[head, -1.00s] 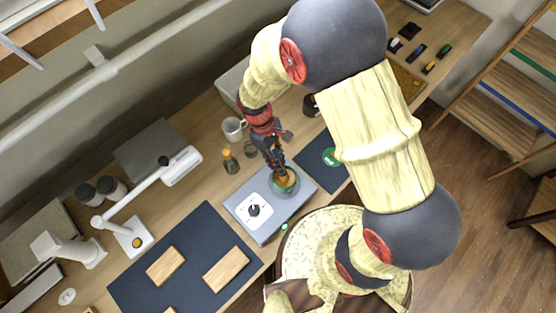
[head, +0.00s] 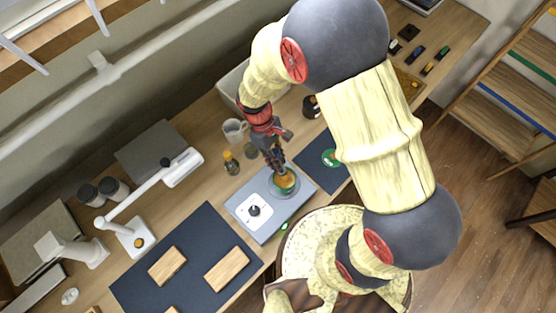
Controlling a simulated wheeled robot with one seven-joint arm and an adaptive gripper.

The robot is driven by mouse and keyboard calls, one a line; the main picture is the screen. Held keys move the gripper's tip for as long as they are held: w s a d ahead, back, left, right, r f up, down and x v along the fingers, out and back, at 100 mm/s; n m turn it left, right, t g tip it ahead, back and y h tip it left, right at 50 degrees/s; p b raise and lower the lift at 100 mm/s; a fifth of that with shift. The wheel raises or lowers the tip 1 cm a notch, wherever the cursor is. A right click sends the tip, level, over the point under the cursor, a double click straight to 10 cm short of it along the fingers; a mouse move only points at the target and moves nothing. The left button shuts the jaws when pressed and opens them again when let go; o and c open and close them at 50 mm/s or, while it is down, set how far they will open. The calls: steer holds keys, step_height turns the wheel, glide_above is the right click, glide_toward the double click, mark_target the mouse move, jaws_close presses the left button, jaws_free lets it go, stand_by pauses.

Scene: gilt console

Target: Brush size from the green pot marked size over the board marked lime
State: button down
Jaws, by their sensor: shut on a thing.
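My gripper (head: 279,168) points down at a round pot (head: 297,190) with orange-brown contents, on a grey hotplate-like unit (head: 238,204). It is shut on a thin thing, seemingly the brush, which is mostly hidden by the fingers and reaches to or into the pot. A green round item with a white mark (head: 330,158) lies on a dark mat to the right. A wooden board (head: 167,266) and a second wooden board (head: 227,268) lie on a large dark mat at lower left, with part of another at the frame's bottom edge. I cannot read which is marked lime.
A small amber bottle (head: 231,163) and a white mug (head: 234,130) stand left of my gripper. A white lamp (head: 150,185) arches over the counter between the boards and the wall. The dark mat (head: 205,230) has bare room around the boards.

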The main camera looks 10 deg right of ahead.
mark_target(278, 154)
steer(key=shift+r+p, duration=1.7)
steer(key=shift+r, duration=0.95)
steer(key=shift+f, duration=0.1)
